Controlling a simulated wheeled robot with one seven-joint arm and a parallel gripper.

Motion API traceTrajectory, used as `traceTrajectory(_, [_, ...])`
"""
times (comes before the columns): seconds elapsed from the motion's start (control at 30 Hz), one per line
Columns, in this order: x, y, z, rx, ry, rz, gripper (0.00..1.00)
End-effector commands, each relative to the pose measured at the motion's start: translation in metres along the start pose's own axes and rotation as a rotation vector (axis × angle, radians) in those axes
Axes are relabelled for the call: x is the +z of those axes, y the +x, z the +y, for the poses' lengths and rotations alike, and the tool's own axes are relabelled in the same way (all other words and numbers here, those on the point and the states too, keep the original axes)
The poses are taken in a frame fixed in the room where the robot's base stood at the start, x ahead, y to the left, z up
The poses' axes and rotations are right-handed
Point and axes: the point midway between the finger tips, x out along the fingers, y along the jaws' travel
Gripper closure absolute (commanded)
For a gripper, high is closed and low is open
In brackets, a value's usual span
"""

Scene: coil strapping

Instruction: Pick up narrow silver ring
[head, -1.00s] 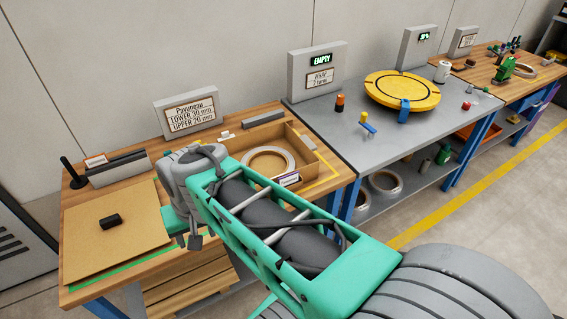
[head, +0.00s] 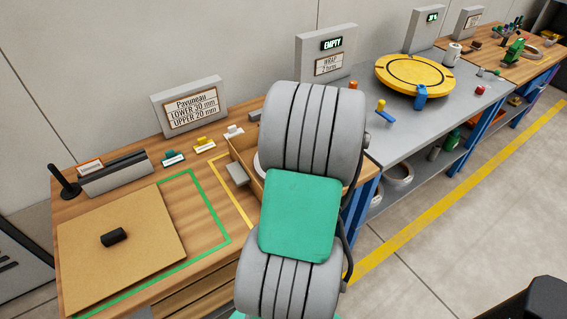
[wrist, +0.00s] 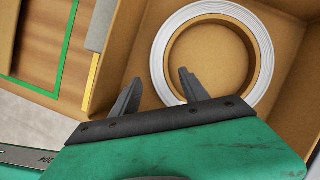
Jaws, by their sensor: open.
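The silver ring (wrist: 262,37), a pale band with a brown inner face, lies flat in an open cardboard box (wrist: 125,45) in the wrist view. My gripper (wrist: 159,77) is open and empty at the ring's near left side. In the picture its left finger is just outside the band and its right finger overlaps the inner edge. I cannot tell how far above the ring the fingertips are. In the head view my arm hides the gripper and nearly all of the ring; only part of the box (head: 240,149) shows.
A brown board (head: 150,225) with a black block (head: 114,237) lies on the bench's left. A grey block (head: 236,174) is at the box's left side. A sign (head: 190,107) stands behind. A yellow turntable (head: 415,75) is on the grey table to the right.

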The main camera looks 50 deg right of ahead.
Motion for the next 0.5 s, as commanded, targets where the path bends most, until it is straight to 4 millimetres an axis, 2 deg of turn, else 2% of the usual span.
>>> traceTrajectory(0.03, [-0.001,0.011,0.001,0.004,0.0,0.002,0.47])
traceTrajectory(0.13, [-0.001,0.022,0.001,0.002,0.0,0.002,0.47])
traceTrajectory(0.37, [-0.001,0.023,-0.001,-0.001,0.002,0.001,0.47])
traceTrajectory(0.5, [-0.002,0.022,-0.001,-0.002,0.003,0.001,0.59])
